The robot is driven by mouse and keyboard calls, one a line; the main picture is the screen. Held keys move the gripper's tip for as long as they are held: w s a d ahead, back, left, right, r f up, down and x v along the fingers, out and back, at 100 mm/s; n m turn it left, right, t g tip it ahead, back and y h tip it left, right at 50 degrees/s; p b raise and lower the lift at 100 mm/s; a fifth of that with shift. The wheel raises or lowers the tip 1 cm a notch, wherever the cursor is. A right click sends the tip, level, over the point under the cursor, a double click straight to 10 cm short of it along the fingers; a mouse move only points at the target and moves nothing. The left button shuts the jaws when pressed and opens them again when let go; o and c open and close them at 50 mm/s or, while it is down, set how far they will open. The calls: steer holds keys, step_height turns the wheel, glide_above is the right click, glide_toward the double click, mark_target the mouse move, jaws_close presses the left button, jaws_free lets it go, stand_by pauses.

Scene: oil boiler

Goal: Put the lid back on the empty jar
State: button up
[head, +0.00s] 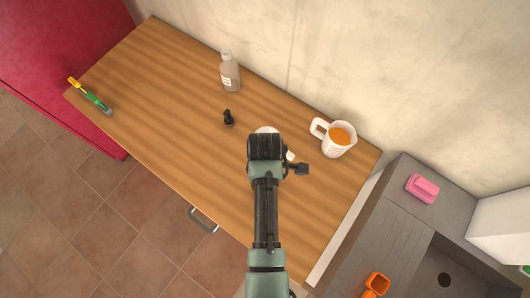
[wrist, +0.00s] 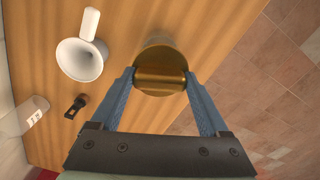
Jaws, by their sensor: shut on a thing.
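In the wrist view my gripper (wrist: 159,80) is shut on a round, gold-coloured lid (wrist: 160,54); its blue fingers press on either side. The lid shows above the wooden tabletop, but I cannot tell its height or whether something stands under it. In the head view my gripper (head: 265,147) is over the right half of the table, seen from above, and hides its fingers and the lid.
A white funnel (wrist: 80,59) lies close beside the gripper. A measuring jug (head: 338,139) with orange liquid is at right, a green-and-yellow tool (head: 92,97) at far left. The left tabletop is mostly clear.

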steer(key=shift+f+b, duration=2.2)
steer(key=shift+f, duration=0.6)
steer(key=shift+r+p, duration=0.1)
steer(key=shift+p, duration=0.35)
steer(key=shift+f+p, duration=0.25)
steer(key=shift+p, duration=0.05)
stand_by(0.4)
steer(key=o, duration=1.2)
steer(key=shift+r, duration=0.1)
